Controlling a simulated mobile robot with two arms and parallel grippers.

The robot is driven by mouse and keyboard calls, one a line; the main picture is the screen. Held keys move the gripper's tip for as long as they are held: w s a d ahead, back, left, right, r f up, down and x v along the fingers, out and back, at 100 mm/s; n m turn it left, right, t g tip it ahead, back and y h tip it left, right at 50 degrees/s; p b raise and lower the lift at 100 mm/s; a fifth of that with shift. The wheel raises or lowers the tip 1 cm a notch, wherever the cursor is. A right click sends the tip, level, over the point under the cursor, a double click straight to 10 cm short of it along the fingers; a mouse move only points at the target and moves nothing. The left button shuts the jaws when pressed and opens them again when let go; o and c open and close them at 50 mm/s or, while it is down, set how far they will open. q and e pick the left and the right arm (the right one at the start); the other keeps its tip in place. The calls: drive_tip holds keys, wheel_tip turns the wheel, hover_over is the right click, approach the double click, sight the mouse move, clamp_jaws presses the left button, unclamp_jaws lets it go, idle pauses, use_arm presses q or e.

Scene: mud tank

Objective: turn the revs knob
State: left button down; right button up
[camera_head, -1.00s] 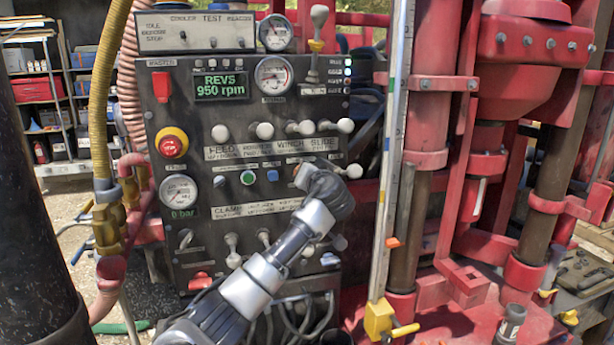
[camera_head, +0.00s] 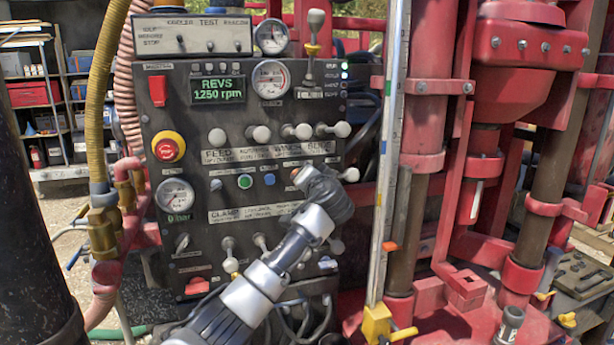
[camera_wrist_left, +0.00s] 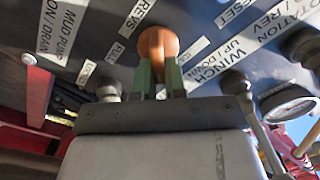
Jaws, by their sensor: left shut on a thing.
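The revs knob is a round orange-brown knob on the dark control panel (camera_head: 240,285). In the left wrist view the revs knob (camera_wrist_left: 158,44) sits between the green fingertips of my left gripper (camera_wrist_left: 160,78), which is shut on it. A label reading REVS lies beside it. In the head view my left gripper (camera_head: 310,172) reaches up to the panel and hides most of the knob. The green display (camera_head: 218,89) reads REVS 1250 rpm. My right gripper is not in view.
Several white-knobbed levers (camera_head: 262,134) stick out above the gripper. A red emergency button (camera_head: 167,148) and a pressure gauge (camera_head: 175,195) are at the panel's left. A measuring staff (camera_head: 388,160) and red rig columns stand to the right. Hoses hang at the left.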

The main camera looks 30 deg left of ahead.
use_arm(q)
drive_tip(key=c, duration=1.2)
unclamp_jaws()
drive_tip(key=shift+d, duration=0.1)
drive_tip(key=b+v, duration=0.5)
drive_tip(key=v, duration=0.5)
drive_tip(key=shift+s+d, duration=0.2)
drive_tip(key=shift+s, duration=0.1)
